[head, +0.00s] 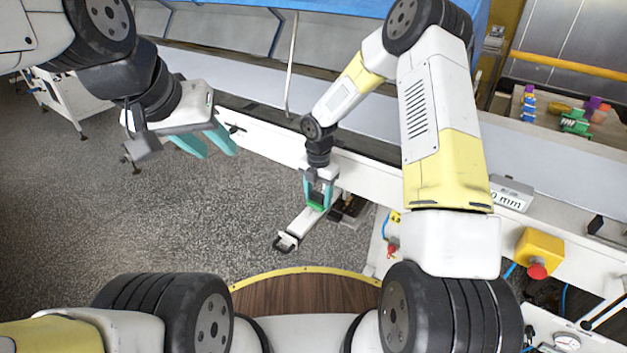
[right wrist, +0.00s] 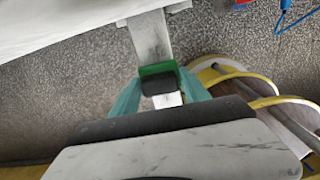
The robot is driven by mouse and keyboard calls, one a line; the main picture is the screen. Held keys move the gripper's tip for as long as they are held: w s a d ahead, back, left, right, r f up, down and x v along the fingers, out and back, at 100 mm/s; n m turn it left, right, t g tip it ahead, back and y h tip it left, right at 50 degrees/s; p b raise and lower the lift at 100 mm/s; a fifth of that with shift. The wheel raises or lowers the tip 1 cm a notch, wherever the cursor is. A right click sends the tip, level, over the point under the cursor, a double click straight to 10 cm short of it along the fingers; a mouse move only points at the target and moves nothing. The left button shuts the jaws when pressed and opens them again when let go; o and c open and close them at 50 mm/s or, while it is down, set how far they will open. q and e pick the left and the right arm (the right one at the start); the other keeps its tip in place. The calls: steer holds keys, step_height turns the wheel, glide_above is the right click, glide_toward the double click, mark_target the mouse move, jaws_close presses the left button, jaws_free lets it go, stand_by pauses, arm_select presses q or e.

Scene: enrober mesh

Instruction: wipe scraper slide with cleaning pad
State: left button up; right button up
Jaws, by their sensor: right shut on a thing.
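The scraper slide (head: 299,226) is a pale metal bar that sticks out from the machine's white side rail and ends in a dark handle (head: 285,243). In the right wrist view the slide (right wrist: 150,38) shows grey smudges. My right gripper (head: 319,197) is shut on the cleaning pad (head: 317,207), green with a dark block in the right wrist view (right wrist: 157,71). The pad is over the slide; whether it touches cannot be told. My left gripper (head: 205,144) is open and empty, with its teal fingers apart, left of the slide and away from it.
The machine's white side rail (head: 267,130) runs across behind the slide. A yellow box with a red button (head: 538,262) and a display reading mm (head: 511,193) are at the right. Colored parts (head: 575,122) lie on a shelf at the far right. Open grey floor (head: 170,220) is at the left.

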mark_target(303, 221)
steer(key=shift+w+d+f, duration=0.1)
steer(key=shift+w+d, duration=0.75)
steer(key=shift+w, duration=0.3)
steer(key=shift+w+d, duration=0.85)
steer(key=shift+w, duration=0.25)
steer(key=shift+w+d, duration=0.2)
steer(key=shift+s+a, duration=1.05)
steer(key=shift+s, duration=0.4)
steer(key=shift+s+a, duration=1.05)
steer(key=shift+s, duration=0.35)
steer(key=shift+s+a, duration=1.05)
steer(key=shift+s, duration=0.4)
steer(key=shift+s+a, duration=0.55)
steer(key=shift+s, duration=0.2)
steer(key=shift+s+a, duration=0.5)
steer(key=shift+s, duration=0.25)
steer(key=shift+w+r, duration=0.1)
steer(key=shift+r, duration=2.9)
